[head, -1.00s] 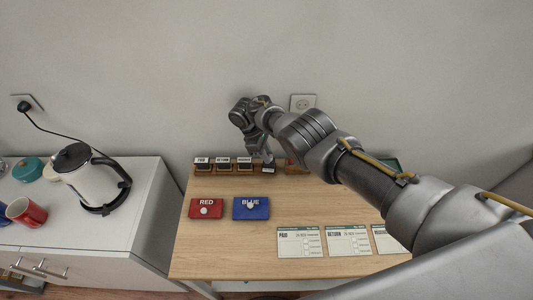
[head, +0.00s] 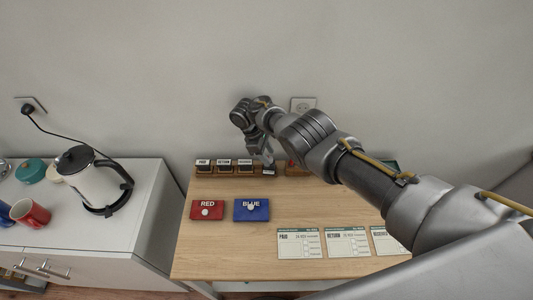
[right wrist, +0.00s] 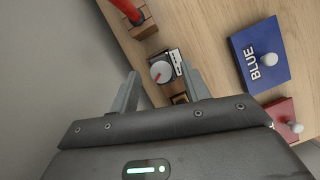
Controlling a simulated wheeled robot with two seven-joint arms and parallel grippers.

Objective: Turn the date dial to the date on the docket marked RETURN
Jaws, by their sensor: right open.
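The date dial (right wrist: 160,71) is a round grey-white knob with a red mark, on a dark block with a pale strip beside it. In the right wrist view my right gripper (right wrist: 160,76) is open, its fingers on either side of the dial; whether they touch it I cannot tell. In the head view this gripper (head: 266,162) is over the back of the counter, mostly hidden by my arm. The RETURN docket (head: 348,243) lies at the counter's front, between the PAID docket (head: 301,244) and a partly hidden third one. Its date is too small to read. My left gripper is out of view.
A wooden rack (head: 222,173) with several labelled stamps stands left of the gripper. A red pad (head: 207,211) and a blue pad (head: 251,210) lie in front. A red-handled item (right wrist: 128,10) stands near the dial. The counter's middle is clear.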

